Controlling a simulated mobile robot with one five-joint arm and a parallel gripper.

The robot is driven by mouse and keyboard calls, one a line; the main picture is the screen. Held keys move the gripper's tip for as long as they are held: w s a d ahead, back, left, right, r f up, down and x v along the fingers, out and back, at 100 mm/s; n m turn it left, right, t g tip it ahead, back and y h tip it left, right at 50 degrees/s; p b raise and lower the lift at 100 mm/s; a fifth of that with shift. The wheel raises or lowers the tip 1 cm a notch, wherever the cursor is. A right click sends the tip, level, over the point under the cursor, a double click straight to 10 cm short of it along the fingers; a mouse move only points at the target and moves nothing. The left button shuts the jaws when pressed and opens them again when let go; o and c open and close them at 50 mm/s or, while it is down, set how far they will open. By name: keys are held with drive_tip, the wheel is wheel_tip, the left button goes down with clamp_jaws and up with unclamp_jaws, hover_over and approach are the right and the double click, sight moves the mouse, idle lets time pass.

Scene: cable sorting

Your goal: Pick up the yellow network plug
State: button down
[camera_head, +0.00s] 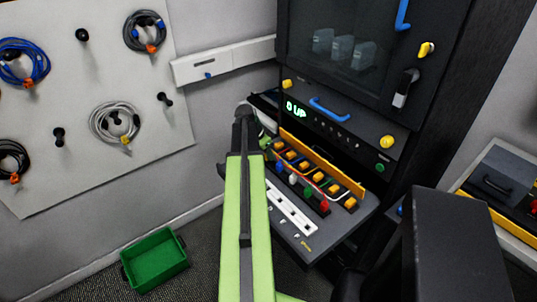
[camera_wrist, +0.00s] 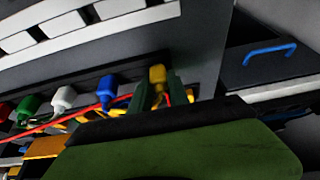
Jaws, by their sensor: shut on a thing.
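The yellow network plug (camera_wrist: 157,74) stands upright at the end of a row of coloured plugs in the wrist view. My gripper (camera_wrist: 159,86) has its two dark green fingers closed on either side of it. The lower part of the plug is hidden by the fingers. Beside it in the row are a blue plug (camera_wrist: 106,87), a white plug (camera_wrist: 63,98), a green plug (camera_wrist: 29,107) and a red plug at the edge. In the head view the yellow plug is hidden behind my arm; the blue plug (camera_head: 279,167) and red plug (camera_head: 324,206) show.
A red cable (camera_wrist: 60,123) runs close by the gripper. A yellow-orange bar (camera_head: 320,160) stands behind the plug row on the pulled-out shelf (camera_head: 325,240). The black rack (camera_head: 330,60) rises behind. A green bin (camera_head: 156,262) sits on the floor at lower left.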

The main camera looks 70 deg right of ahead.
drive_tip(key=r+p, duration=0.4)
drive_tip(key=r, duration=0.1)
drive_tip(key=shift+s+r+p, duration=0.1)
drive_tip(key=shift+s+p, duration=0.3)
drive_tip(key=s+d+r+p, duration=0.2)
drive_tip(key=s+r+p, duration=0.3)
drive_tip(key=s, duration=0.5)
drive_tip(key=shift+s+d+r+p, duration=0.3)
drive_tip(key=shift+r, duration=0.1)
wheel_tip(320, 180, up, 3)
drive_tip(key=p, duration=0.3)
drive_tip(key=shift+r, duration=0.15)
